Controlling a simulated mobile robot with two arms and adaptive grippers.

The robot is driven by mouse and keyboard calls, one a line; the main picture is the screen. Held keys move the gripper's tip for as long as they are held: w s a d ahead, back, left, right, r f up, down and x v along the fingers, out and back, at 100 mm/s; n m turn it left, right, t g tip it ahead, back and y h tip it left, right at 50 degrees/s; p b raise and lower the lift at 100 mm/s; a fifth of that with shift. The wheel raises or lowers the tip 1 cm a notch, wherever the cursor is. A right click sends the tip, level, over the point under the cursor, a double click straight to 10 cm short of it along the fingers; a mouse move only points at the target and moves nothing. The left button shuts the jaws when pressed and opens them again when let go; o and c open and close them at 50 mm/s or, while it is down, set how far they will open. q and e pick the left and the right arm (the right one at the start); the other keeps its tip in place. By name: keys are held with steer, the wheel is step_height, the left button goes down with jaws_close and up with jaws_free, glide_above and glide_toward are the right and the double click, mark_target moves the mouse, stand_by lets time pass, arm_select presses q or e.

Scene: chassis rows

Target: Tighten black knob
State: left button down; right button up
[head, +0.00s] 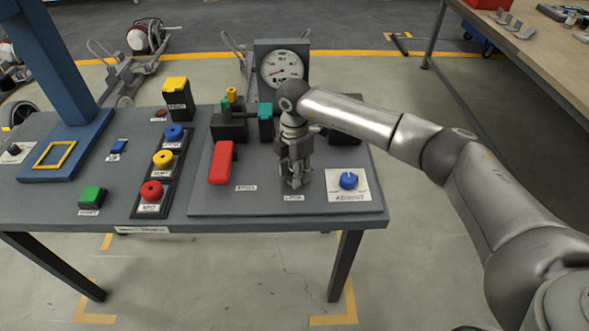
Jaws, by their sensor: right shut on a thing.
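My right gripper (296,181) points down at the raised dark panel (265,205) on the right half of the table. Its fingers are shut on a small dark thing just behind a white label (293,198); this looks like the black knob, but the fingers hide nearly all of it. How far it is turned cannot be told. Another small dark knob sits on a white plate (14,149) at the far left, away from the gripper. My left gripper is not in view.
A red lever (221,162) stands left of the gripper and a blue knob (348,180) right of it. A gauge (283,68) and a teal part (265,112) are behind. Red (151,191), yellow (162,158) and blue (174,132) buttons line up further left.

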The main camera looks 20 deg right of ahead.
steer(key=shift+w+d+r, duration=0.1)
steer(key=shift+w+r, duration=0.15)
steer(key=shift+r, duration=0.1)
steer(key=o, duration=0.8)
steer(key=shift+o, duration=1.1)
steer(key=shift+s, duration=0.15)
steer(key=shift+f, duration=0.15)
step_height(320, 180, up, 12)
